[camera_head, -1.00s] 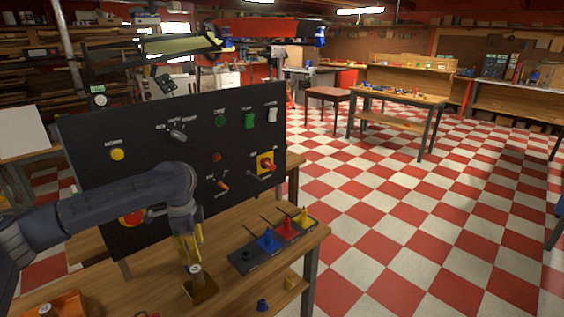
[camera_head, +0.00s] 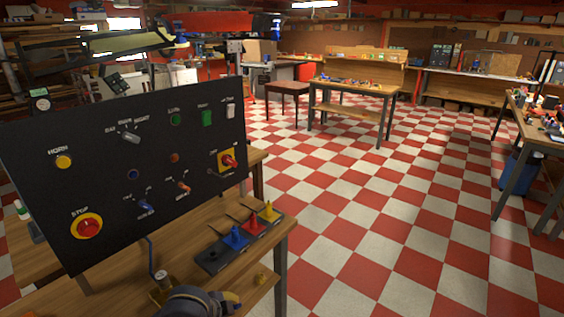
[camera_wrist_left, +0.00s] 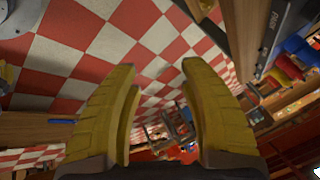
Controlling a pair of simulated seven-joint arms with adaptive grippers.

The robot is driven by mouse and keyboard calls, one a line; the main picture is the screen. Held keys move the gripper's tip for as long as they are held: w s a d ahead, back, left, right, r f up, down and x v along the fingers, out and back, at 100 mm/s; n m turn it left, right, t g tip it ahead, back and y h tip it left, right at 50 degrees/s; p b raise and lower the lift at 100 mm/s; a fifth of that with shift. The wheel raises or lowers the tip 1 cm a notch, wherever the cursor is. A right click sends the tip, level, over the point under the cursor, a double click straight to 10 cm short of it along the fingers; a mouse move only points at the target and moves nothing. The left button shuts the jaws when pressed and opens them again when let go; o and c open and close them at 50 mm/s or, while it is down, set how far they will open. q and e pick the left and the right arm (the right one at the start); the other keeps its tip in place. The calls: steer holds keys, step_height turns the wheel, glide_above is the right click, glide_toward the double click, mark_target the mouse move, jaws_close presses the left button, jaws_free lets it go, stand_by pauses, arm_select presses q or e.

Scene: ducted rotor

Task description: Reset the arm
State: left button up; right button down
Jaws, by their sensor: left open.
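My left gripper (camera_head: 234,300) shows only in part at the bottom edge of the head view, below the front edge of the workbench (camera_head: 270,240). Its yellow fingers also show in the left wrist view (camera_wrist_left: 160,78), spread apart with nothing between them. The gripper is open and empty, and touches nothing that I can see. The rest of the left arm is mostly out of the picture. My right gripper is in neither view.
A black control panel (camera_head: 100,190) with buttons and switches stands on the bench at left. Beside it, a dark tray (camera_head: 207,262) holds blue, red and yellow pegs. Checkered floor to the right is clear.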

arm_select(q)
steer(key=s+a+f+n+t+y, duration=0.25)
steer(key=s+a+n+y, duration=0.55)
steer(key=s+a, duration=1.2)
steer(key=s+d+f+g+h, duration=0.1)
steer(key=d+f, duration=0.2)
steer(key=f, duration=0.8)
steer(key=s+d+f+g+h, duration=0.1)
steer(key=s+d+f, duration=0.1)
steer(key=f, duration=0.8)
steer(key=s+d+f+g+h, duration=0.1)
steer(key=d+f+g, duration=0.15)
steer(key=f, duration=0.85)
steer(key=s+f+n+g+h, duration=0.1)
steer(key=s+f+n+g, duration=0.1)
steer(key=s+f, duration=1.8)
steer(key=shift+s+d+f+n+h, duration=0.15)
steer(key=shift+s+f+n+h, duration=0.2)
steer(key=shift+s+n, duration=0.45)
steer(key=shift+s, duration=0.2)
